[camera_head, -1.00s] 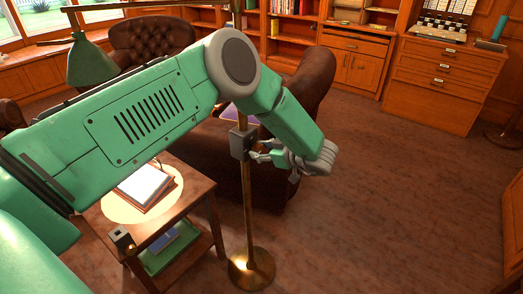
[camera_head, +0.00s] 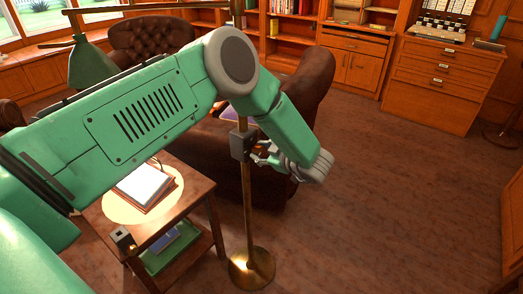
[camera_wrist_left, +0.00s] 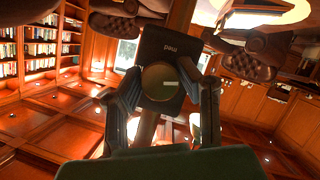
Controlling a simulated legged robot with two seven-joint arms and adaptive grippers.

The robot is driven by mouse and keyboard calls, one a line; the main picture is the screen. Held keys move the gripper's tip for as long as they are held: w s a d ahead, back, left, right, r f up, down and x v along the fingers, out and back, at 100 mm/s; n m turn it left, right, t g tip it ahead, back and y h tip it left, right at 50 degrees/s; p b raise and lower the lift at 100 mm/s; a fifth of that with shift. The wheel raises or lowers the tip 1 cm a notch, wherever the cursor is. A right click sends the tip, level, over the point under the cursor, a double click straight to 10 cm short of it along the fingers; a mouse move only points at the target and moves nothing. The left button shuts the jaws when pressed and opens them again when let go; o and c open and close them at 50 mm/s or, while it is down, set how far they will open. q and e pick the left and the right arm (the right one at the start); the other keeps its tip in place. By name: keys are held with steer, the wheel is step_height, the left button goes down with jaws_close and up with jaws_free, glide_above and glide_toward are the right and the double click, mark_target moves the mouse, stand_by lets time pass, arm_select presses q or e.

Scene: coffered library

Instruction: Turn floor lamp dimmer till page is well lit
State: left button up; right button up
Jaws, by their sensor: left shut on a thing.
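The floor lamp has a brass pole (camera_head: 247,205), a round base (camera_head: 251,268) and a green shade (camera_head: 90,62) at upper left. Its dark dimmer box (camera_head: 242,146) sits on the pole. My left gripper (camera_head: 258,153) is at the box's right side. In the left wrist view the dimmer box (camera_wrist_left: 172,45) faces me with a round knob (camera_wrist_left: 160,83) carrying a pale mark. The fingers of my left gripper (camera_wrist_left: 161,78) are shut on the knob from both sides. The open page (camera_head: 145,184) lies in a bright pool of light. My right gripper is out of view.
The page is on a wooden side table (camera_head: 192,190) with a lower shelf, left of the pole. A brown leather armchair (camera_head: 312,90) stands behind the lamp. Cabinets (camera_head: 440,80) line the back. The floor (camera_head: 400,190) at right is clear.

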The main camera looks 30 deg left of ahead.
arm_select(q)
steer(key=shift+n+t, duration=0.9)
steer(key=shift+n, duration=0.4)
steer(key=shift+a, duration=0.1)
steer(key=o, duration=1.1)
steer(key=shift+o, duration=0.2)
steer(key=v, duration=1.2)
steer(key=shift+f, duration=0.25)
steer(key=shift+w, duration=0.1)
